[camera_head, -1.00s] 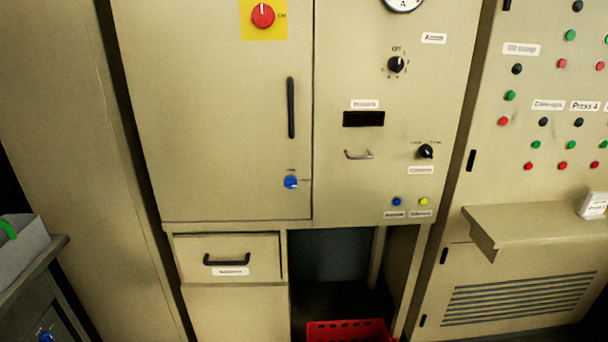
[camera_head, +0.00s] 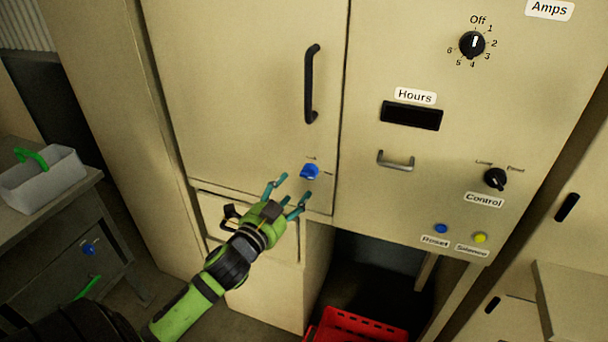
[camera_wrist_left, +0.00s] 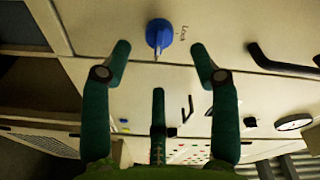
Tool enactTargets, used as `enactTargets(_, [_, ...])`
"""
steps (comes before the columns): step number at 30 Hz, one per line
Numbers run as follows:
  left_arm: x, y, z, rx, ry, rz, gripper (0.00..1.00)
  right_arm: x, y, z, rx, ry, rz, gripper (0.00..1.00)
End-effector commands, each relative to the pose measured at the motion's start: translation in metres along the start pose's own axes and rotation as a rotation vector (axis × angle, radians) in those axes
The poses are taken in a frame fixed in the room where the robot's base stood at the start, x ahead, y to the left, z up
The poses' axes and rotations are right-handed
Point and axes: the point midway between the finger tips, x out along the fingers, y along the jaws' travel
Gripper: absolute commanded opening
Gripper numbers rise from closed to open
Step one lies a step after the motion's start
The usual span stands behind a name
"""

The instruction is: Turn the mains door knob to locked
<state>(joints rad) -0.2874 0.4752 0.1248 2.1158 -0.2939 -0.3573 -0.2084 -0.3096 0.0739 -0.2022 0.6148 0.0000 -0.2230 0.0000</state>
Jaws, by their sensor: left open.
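The mains door knob (camera_head: 309,172) is a small blue knob low on the beige cabinet door (camera_head: 240,90), below the black door handle (camera_head: 311,84). A small label shows above it, too small to read in the head view. In the left wrist view the blue knob (camera_wrist_left: 159,34) sits ahead of the fingers, with "Lock" lettered beside it. My left gripper (camera_head: 289,192) is open, its teal fingers pointing at the knob from below left. The fingers (camera_wrist_left: 162,62) are spread to either side of the knob and do not visibly touch it. My right gripper is not in view.
Right of the door are a rotary switch (camera_head: 472,44), a metal handle (camera_head: 396,161) and a Control knob (camera_head: 495,179). A drawer (camera_head: 285,243) lies below the door, behind my left arm. A red crate (camera_head: 358,328) is on the floor. A grey bin (camera_head: 45,182) stands at left.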

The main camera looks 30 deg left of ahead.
Motion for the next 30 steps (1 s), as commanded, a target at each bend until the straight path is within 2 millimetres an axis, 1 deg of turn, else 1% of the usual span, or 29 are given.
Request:
enactTargets(2, [0.008, -0.004, -0.003, 0.002, 0.005, -0.005, 0.61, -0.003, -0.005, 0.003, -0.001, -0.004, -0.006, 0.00])
enactTargets(5, [0.023, -0.004, -0.003, 0.002, 0.004, -0.005, 0.61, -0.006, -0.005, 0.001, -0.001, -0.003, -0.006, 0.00])
enactTargets(9, [0.044, -0.004, -0.003, 0.001, 0.004, -0.005, 0.61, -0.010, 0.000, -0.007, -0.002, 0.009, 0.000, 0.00])
enactTargets(13, [0.059, -0.003, -0.003, 0.000, 0.004, -0.004, 0.61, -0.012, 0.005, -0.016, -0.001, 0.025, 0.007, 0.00])
enactTargets(18, [0.068, -0.001, -0.002, 0.000, 0.003, -0.002, 0.61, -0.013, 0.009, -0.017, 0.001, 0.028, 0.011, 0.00])
enactTargets(25, [0.068, -0.001, -0.002, 0.000, 0.003, -0.002, 0.61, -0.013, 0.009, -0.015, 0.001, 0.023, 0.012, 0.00])
enactTargets(26, [0.068, -0.001, -0.002, 0.000, 0.003, -0.002, 0.53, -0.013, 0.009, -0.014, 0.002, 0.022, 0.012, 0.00])
enactTargets(27, [0.068, -0.001, -0.002, 0.000, 0.003, -0.002, 0.37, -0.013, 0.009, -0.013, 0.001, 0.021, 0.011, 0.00])
enactTargets(30, [0.068, -0.001, -0.002, 0.000, 0.003, -0.002, 0.00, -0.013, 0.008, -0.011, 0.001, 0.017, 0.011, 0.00])
